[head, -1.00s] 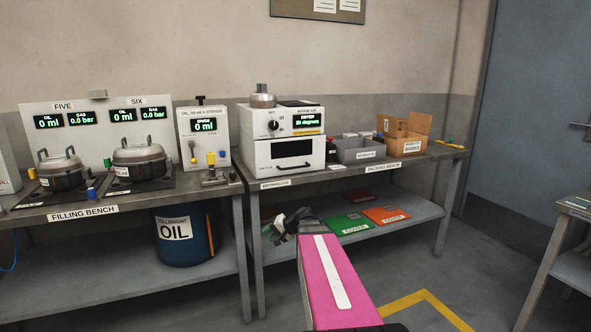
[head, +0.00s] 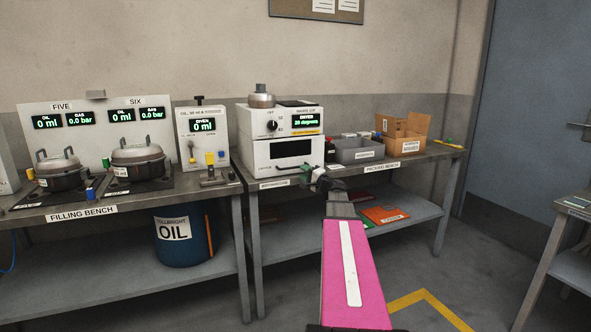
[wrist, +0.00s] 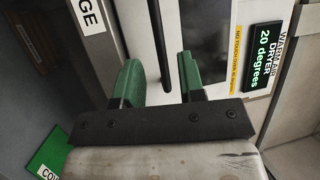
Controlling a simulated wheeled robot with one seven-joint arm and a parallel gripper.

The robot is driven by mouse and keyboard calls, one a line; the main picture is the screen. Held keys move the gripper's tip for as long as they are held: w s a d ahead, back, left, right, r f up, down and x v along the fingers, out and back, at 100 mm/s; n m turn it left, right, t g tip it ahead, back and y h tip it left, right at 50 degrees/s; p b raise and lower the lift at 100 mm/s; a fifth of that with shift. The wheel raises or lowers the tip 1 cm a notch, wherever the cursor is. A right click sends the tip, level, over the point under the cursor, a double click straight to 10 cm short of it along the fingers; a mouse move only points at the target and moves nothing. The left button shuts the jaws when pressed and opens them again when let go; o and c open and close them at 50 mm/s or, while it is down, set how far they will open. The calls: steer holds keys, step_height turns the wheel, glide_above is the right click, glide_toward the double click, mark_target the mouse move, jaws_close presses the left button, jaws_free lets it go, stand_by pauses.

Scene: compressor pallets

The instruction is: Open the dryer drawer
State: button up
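The white dryer (head: 262,125) stands on the packing bench, with a knob and a green display reading 20 degrees. Its drawer front (head: 262,160), with a dark window, is below and looks closed. The dark drawer handle (head: 292,167) is partly hidden by my gripper (head: 308,173) in the head view. In the wrist view my gripper (wrist: 160,80) has its two green fingers apart. The handle (wrist: 158,45) shows as a dark bar between them, beyond or among the fingertips. I cannot tell whether either finger touches it.
The packing bench (head: 410,165) carries grey bins (head: 358,151) and an open cardboard box (head: 405,130) right of the dryer. Covers, one orange (head: 385,214), lie on the shelf below. The filling bench (head: 120,204) with pots is at left. The floor in front is clear.

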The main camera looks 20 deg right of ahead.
steer(key=x, duration=0.5)
steer(key=shift+w+a, duration=0.15)
steer(key=shift+w, duration=0.1)
jaws_close()
